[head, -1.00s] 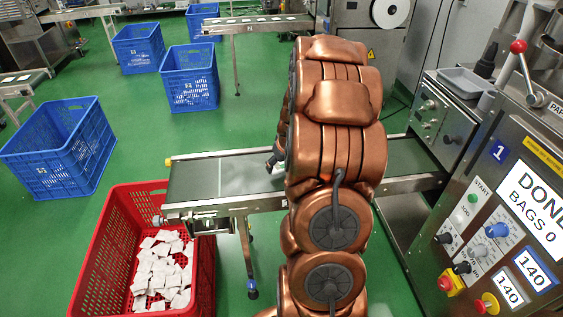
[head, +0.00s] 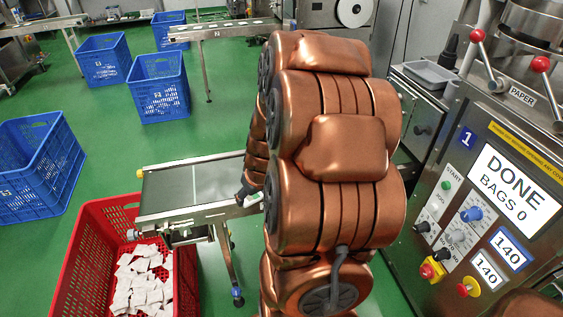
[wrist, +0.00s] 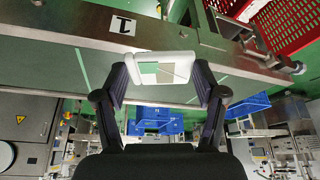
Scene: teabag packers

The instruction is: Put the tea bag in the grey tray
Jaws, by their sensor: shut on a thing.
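My gripper (wrist: 160,85) is shut on a white tea bag (wrist: 150,68), held between its two dark fingers in the wrist view. In the head view my gripper (head: 248,193) shows as a small dark shape over the right part of the conveyor, left of my copper arm. My arm hides much of it there, and the bag is hard to make out. The grey tray (head: 431,75) sits on top of the machine cabinet at the upper right, apart from my gripper and on the other side of my arm.
A conveyor (head: 160,193) runs beneath my gripper. A red crate (head: 76,270) of white tea bags stands at its left end. Blue crates (head: 158,88) stand on the green floor. The control panel (head: 480,200) with red-knobbed levers rises close on the right.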

